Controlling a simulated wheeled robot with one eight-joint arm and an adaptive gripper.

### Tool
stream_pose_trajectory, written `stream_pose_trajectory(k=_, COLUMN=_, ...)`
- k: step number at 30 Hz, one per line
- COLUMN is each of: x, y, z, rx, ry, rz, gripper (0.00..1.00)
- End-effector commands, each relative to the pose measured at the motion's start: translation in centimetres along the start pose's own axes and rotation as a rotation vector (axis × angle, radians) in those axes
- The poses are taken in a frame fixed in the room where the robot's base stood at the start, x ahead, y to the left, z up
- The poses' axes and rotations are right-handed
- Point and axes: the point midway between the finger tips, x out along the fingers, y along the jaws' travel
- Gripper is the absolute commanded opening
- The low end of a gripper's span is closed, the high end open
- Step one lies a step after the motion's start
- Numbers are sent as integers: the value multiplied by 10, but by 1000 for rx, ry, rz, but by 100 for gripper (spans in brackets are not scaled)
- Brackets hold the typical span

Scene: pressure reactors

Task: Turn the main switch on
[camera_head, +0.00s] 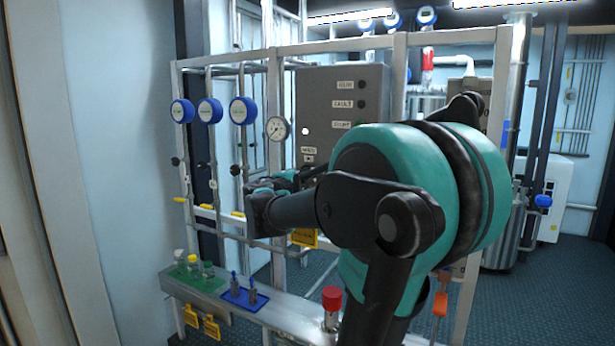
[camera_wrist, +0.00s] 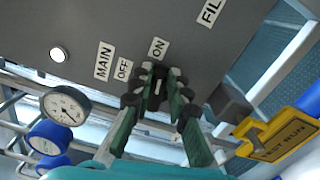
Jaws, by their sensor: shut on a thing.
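The grey control panel (camera_head: 318,95) stands on the metal frame, and its face fills the upper part of the wrist view (camera_wrist: 190,30). There, a "MAIN" label (camera_wrist: 104,61) sits beside an "OFF" label (camera_wrist: 123,70) and an "ON" label (camera_wrist: 158,48). My gripper (camera_wrist: 160,76) is at the panel by these labels, its fingers closed around the small dark main switch (camera_wrist: 157,87). The fingers cover much of the switch. A pale mark on it shows between them, but I cannot tell its setting. In the head view my arm hides most of the gripper and the switch.
A pressure gauge (camera_head: 277,128) and blue round meters (camera_head: 243,110) are left of the panel. A yellow tag (camera_wrist: 277,138) hangs close to the fingers. Below, a bench (camera_head: 285,308) carries a green tray (camera_head: 205,284), a blue mat (camera_head: 240,297) and a red-capped part (camera_head: 332,298).

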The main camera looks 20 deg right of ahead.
Motion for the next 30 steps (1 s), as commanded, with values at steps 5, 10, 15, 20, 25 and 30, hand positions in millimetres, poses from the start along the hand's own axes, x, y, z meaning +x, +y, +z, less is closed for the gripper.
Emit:
stream_pose_trajectory(k=5, x=0, y=-4, z=0, rx=102, ry=-1, rz=-1, gripper=0)
stream_pose_trajectory(k=10, x=0, y=-5, z=0, rx=164, ry=-1, rz=-1, gripper=0)
stream_pose_trajectory(k=15, x=0, y=-6, z=0, rx=195, ry=-1, rz=-1, gripper=0)
stream_pose_trajectory(k=20, x=0, y=-6, z=0, rx=204, ry=-1, rz=-2, gripper=0)
stream_pose_trajectory(k=25, x=0, y=-6, z=0, rx=204, ry=-1, rz=-2, gripper=0)
stream_pose_trajectory(k=30, x=0, y=-6, z=0, rx=204, ry=-1, rz=-2, gripper=22)
